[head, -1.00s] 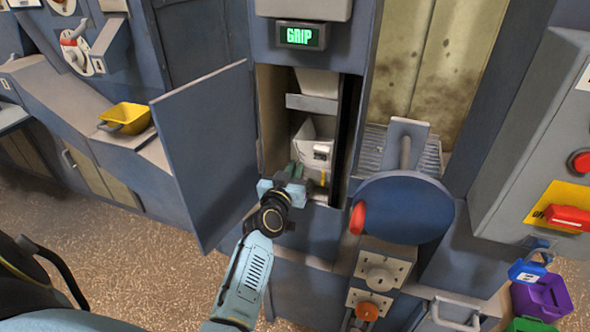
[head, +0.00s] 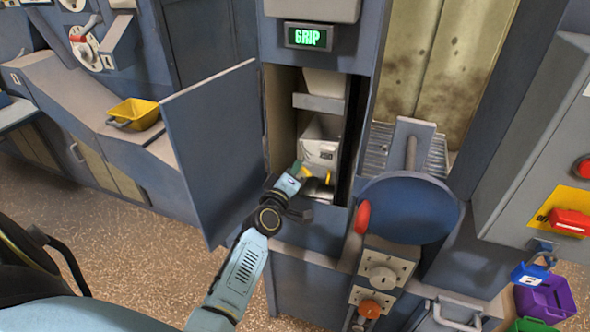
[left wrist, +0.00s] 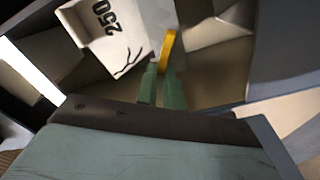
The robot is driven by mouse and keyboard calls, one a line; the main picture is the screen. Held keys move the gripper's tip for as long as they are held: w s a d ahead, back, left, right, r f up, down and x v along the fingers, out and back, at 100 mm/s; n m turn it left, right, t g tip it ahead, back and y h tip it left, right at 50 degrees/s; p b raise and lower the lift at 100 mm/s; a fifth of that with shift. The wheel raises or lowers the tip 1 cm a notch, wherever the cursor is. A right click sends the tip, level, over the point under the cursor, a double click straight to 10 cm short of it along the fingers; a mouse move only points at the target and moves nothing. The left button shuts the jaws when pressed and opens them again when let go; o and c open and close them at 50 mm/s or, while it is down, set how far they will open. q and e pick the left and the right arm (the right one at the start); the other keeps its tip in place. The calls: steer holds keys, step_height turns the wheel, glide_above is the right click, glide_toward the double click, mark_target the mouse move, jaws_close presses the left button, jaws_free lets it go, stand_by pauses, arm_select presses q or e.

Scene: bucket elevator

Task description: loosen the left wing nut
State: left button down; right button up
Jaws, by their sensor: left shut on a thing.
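The open cabinet holds a pale bucket (head: 322,150) marked 250, which also shows in the left wrist view (left wrist: 105,35). My left gripper (head: 301,172) reaches into the opening in front of the bucket. In the left wrist view its green fingers (left wrist: 161,75) are shut on the yellow left wing nut (left wrist: 168,46), whose upper part sticks out beyond the fingertips. The fingers hide the rest of the nut. Another small yellow part (head: 328,179) shows to the right of my gripper in the head view. My right gripper is not in view.
The cabinet door (head: 215,150) stands open to the left of my left arm. A blue wheel (head: 415,212) with a red handle (head: 362,217) is to the right. A sign (head: 309,37) above the opening reads GRIP. A grey bar (head: 319,103) crosses above the bucket.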

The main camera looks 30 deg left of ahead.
arm_select(q)
steer(key=n, duration=0.2)
steer(key=f+n, duration=0.1)
steer(key=n, duration=0.2)
steer(key=shift+a+f+n+b, duration=0.1)
steer(key=shift+a+n+b, duration=0.1)
steer(key=shift+n+b, duration=0.15)
stand_by(0.4)
steer(key=c, duration=1.5)
jaws_free()
steer(key=v, duration=1.3)
steer(key=shift+s, duration=0.25)
